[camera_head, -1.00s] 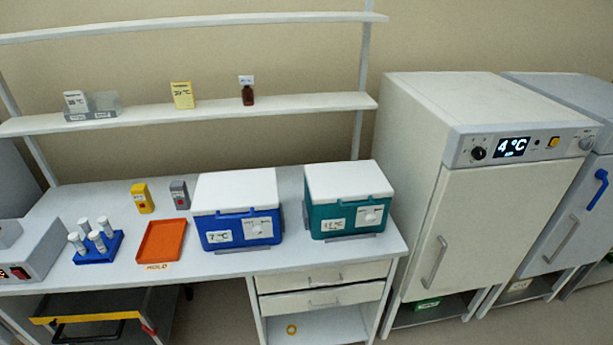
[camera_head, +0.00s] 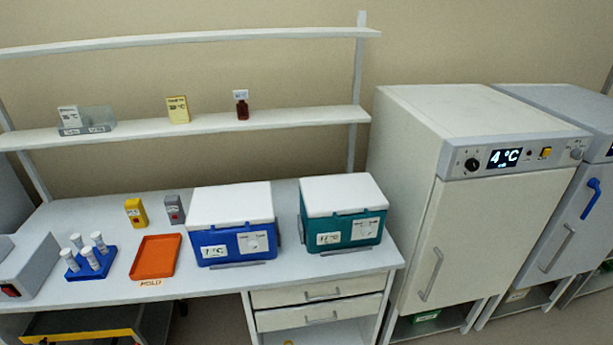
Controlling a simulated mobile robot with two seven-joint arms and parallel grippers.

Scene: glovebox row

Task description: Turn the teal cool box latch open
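The teal cool box (camera_head: 344,246) with a white lid (camera_head: 341,194) stands on the bench near its right end. The lid is down. On its front are a white temperature label (camera_head: 328,239) and a pale latch plate (camera_head: 365,228); the turn of the latch is too small to read. A blue cool box (camera_head: 232,258) with a white lid stands to its left, with a similar label and latch plate. Neither of my grippers shows in the head view.
An orange tray (camera_head: 156,256), a blue tube rack (camera_head: 90,263), and yellow (camera_head: 136,212) and grey (camera_head: 174,209) devices stand left on the bench. A white cabinet reading 4 °C (camera_head: 480,230) stands close right of the bench. Drawers (camera_head: 318,292) sit under the boxes.

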